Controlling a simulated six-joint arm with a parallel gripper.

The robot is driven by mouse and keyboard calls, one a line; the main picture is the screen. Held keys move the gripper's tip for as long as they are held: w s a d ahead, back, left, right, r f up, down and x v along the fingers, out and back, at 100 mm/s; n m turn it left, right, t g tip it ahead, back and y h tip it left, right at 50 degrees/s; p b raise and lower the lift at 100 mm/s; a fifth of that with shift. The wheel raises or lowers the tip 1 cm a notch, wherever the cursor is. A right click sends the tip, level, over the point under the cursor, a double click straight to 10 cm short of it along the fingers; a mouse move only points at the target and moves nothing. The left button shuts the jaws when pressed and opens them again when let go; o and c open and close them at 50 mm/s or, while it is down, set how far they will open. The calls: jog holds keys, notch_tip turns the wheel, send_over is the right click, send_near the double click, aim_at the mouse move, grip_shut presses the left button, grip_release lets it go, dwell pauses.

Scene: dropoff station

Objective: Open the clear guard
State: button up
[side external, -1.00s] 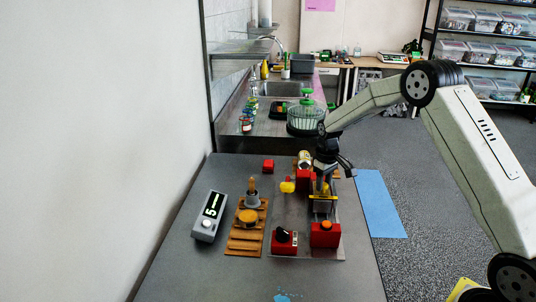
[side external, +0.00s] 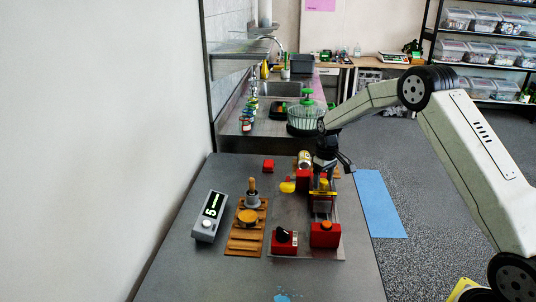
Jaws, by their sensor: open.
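The clear guard is hard to make out. A yellow bar (side external: 322,194) and a pale frame stand on the red-and-grey fixture just below my gripper, and may belong to it. My gripper (side external: 326,174) is open, pointing down over the back of the fixture, close above and behind the yellow bar. I cannot tell whether it touches the bar. The fingertips are small and partly hidden.
A yellow knob (side external: 287,187) stands left of the bar. Red boxes with a black dial (side external: 284,236) and an orange button (side external: 326,226) are in front. A wooden rack (side external: 247,235) and a grey display box (side external: 209,216) stand left. The front table is mostly clear.

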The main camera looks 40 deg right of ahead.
jog(key=shift+r, duration=0.1)
jog(key=shift+r, duration=3.85)
jog(key=shift+a, duration=0.15)
jog(key=s+a+f+t, duration=0.1)
jog(key=s+a, duration=0.7)
jog(key=s, duration=0.4)
jog(key=s+a+f+t, duration=0.1)
jog(key=s+a, duration=0.8)
jog(key=s, duration=0.2)
jog(key=shift+s+a+f+t, duration=0.2)
jog(key=shift+s+t, duration=0.1)
jog(key=shift+s, duration=0.1)
